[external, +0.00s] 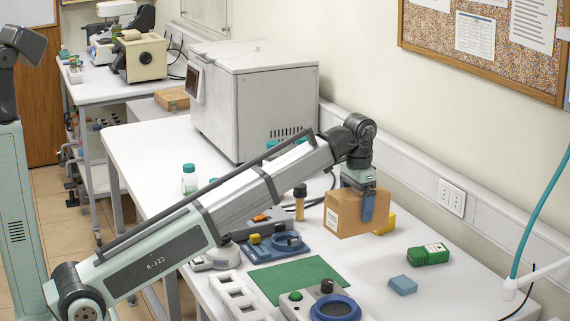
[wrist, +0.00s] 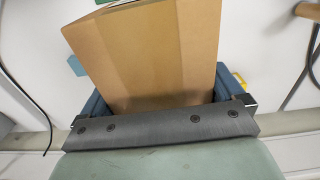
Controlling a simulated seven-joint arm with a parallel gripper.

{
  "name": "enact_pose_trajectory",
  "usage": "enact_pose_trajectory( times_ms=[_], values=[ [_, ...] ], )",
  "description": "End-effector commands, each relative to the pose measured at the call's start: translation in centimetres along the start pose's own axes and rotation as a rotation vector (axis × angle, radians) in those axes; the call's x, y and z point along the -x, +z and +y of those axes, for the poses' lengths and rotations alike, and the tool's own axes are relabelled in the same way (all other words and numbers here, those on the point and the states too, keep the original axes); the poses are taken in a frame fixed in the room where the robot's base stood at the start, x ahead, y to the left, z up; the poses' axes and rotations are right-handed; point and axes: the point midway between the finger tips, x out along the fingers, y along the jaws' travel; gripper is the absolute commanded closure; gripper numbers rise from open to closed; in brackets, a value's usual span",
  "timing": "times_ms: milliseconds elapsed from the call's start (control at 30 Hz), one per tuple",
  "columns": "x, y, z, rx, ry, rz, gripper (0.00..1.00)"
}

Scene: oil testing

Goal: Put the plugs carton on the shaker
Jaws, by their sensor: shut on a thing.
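The plugs carton (external: 345,214), a brown cardboard box with a white label, is held in my gripper (external: 367,207) at the right of the external view. The carton (wrist: 150,55) fills the middle of the wrist view between my gripper's blue fingers (wrist: 158,98). The external view does not clearly show any gap under the carton. Two low devices could be the shaker: a blue one (external: 262,252) left of the carton, with small yellow and dark parts, and a pale one with a round blue top (external: 335,308) at the front edge. I cannot tell which is the shaker.
A green mat (external: 298,279) lies between the two devices. A green box (external: 428,255) and a blue block (external: 403,285) lie right of the mat. A yellow object (external: 385,223) is partly behind the carton. A brown bottle (external: 300,203) and a large grey-white chest (external: 252,100) stand farther back.

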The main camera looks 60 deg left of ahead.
Motion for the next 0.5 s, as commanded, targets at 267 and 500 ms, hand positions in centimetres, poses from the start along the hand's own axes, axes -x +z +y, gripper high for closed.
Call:
enact_pose_trajectory(
  times_ms=[267,500],
  values=[
    [0.9,-1.6,-3.9,0.085,0.000,0.002,0.43],
    [2.1,-3.5,-12.4,0.262,0.000,0.004,0.43]
  ],
)
